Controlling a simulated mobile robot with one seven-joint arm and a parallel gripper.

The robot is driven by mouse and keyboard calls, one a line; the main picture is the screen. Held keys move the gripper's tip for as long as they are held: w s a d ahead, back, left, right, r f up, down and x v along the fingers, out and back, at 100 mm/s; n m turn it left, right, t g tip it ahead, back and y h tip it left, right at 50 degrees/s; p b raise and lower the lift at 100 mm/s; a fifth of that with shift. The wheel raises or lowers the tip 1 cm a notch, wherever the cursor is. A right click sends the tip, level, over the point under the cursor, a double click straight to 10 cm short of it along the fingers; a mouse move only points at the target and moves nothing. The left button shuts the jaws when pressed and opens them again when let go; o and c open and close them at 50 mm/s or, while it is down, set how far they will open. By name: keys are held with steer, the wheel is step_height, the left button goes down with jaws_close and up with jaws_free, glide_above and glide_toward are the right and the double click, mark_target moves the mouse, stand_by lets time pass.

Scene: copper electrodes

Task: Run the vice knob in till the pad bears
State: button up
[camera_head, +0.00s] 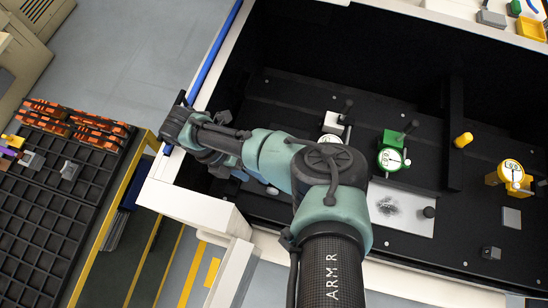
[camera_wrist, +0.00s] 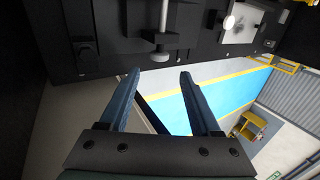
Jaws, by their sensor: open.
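In the wrist view, my gripper (camera_wrist: 160,74) is open, its two blue fingers spread with nothing between them. Just past the fingertips, near the picture's upper middle, a grey rod with a round end (camera_wrist: 160,57) points toward me from a dark fixture; it looks like the vice knob, but I cannot be sure. It appears apart from both fingers. I cannot make out a pad or whether it bears on anything. In the head view, my arm covers the middle left, and I cannot make out the fingers or the knob there.
A white gauge (camera_head: 331,122), a green gauge (camera_head: 391,158) and a yellow gauge (camera_head: 510,173) stand on the black bench floor. A pale plate (camera_head: 415,225) with a dark smudge lies nearer. The white bench rim (camera_head: 190,200) and a black rack (camera_head: 50,190) are at left.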

mark_target(269, 189)
steer(key=b+x, duration=0.3)
steer(key=x, duration=0.4)
steer(key=shift+f+b, duration=0.25)
steer(key=shift+b, duration=0.1)
steer(key=shift+r, duration=0.15)
steer(key=shift+d+f, duration=0.15)
steer(key=shift+f, duration=0.1)
jaws_close()
